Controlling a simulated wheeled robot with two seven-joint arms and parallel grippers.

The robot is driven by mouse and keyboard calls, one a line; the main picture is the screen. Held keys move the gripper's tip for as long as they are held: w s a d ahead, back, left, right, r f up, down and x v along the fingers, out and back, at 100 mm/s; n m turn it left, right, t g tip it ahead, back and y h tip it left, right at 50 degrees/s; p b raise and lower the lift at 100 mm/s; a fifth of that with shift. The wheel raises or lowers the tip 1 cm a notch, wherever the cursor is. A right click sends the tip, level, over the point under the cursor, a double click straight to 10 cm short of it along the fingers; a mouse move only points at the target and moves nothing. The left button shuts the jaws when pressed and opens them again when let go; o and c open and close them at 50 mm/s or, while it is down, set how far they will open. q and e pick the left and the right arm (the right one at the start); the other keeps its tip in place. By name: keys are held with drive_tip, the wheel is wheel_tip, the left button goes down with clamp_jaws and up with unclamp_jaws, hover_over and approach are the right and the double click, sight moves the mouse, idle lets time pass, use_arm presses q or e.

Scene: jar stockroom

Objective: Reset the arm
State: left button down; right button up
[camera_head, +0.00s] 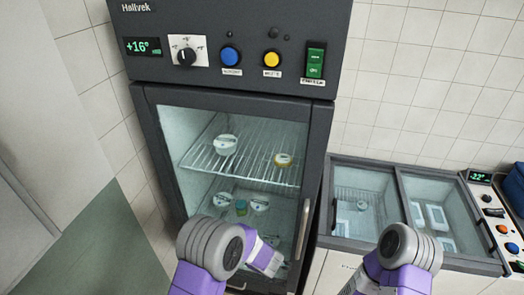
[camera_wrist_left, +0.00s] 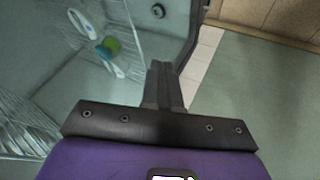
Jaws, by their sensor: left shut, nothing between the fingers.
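My left gripper (camera_wrist_left: 163,85) is shut with nothing between its fingers in the left wrist view. It is near the front of the dark cabinet (camera_head: 224,55). In the head view, my left arm covers the lower part of the cabinet's glass door, and the fingertips are hidden. My right arm (camera_head: 405,250) comes up at the lower right in front of the low glass-topped freezer; its gripper is outside the picture.
The cabinet holds white-lidded jars (camera_head: 226,144) on wire shelves. The door handle (camera_head: 302,229) is right of my left arm. The freezer (camera_head: 475,255) stands at right.

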use_arm(q)
drive_tip(key=s+a+f+m+g+h+b, duration=0.2)
drive_tip(key=s+a+f+m+b, duration=0.1)
drive_tip(key=s+f, duration=0.4)
drive_tip(key=s+a+f+m+g+h+b, duration=0.1)
drive_tip(key=s+a+f+m+b, duration=0.25)
drive_tip(key=f, duration=0.45)
drive_tip(key=s+f+m+g+h+b, duration=0.1)
drive_tip(key=s+f+m+h, duration=0.1)
drive_tip(key=s, duration=0.5)
drive_tip(key=s+f+m+g+h+b, duration=0.1)
drive_tip(key=s+f+g+b, duration=0.1)
drive_tip(key=s, duration=0.5)
drive_tip(key=shift+s+d+f+m+h+b, duration=0.2)
drive_tip(key=shift+s+f+m+h+b, duration=0.1)
drive_tip(key=shift+f+m+h, duration=0.1)
